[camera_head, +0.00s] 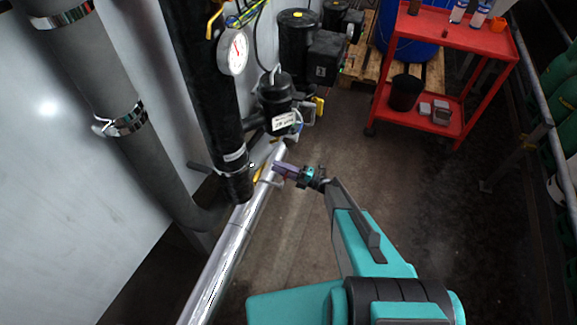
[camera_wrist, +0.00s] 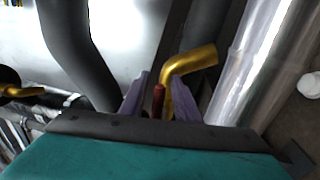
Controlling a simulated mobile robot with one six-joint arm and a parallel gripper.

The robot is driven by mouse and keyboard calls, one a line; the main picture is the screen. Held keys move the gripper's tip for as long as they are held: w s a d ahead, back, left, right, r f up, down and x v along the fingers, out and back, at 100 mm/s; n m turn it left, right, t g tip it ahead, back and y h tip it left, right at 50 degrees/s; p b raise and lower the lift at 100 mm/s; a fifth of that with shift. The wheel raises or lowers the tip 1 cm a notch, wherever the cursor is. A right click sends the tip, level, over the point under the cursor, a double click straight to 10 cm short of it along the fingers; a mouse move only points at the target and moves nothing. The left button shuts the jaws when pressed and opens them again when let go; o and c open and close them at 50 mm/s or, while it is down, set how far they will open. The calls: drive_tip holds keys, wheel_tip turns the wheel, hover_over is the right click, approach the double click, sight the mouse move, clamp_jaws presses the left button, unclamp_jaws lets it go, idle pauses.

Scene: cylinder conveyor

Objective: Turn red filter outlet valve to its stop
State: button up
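A small red valve handle (camera_wrist: 158,101) shows end-on in the wrist view, standing between my two purple fingers. My gripper (camera_wrist: 157,78) has a finger on each side of the red handle, with narrow gaps that look dark; contact is not visible. The lower part of the handle is hidden by the gripper body. In the head view my gripper (camera_head: 277,168) is beside the shiny pipe, below the black filter housing (camera_head: 277,97); the red handle cannot be made out there.
A shiny silver pipe (camera_head: 228,247) runs close beside my gripper. A dark vertical pipe (camera_head: 203,82) with a gauge (camera_head: 233,52) stands to its left. A red cart (camera_head: 462,36) stands at the back right. The floor right of my arm is clear.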

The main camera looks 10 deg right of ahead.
drive_tip(key=shift+d, duration=0.15)
drive_tip(key=shift+d, duration=0.15)
drive_tip(key=b+v, duration=0.2)
drive_tip(key=v, duration=1.1)
drive_tip(key=shift+s+d+f, duration=0.1)
drive_tip(key=shift+d+f, duration=0.05)
idle(0.4)
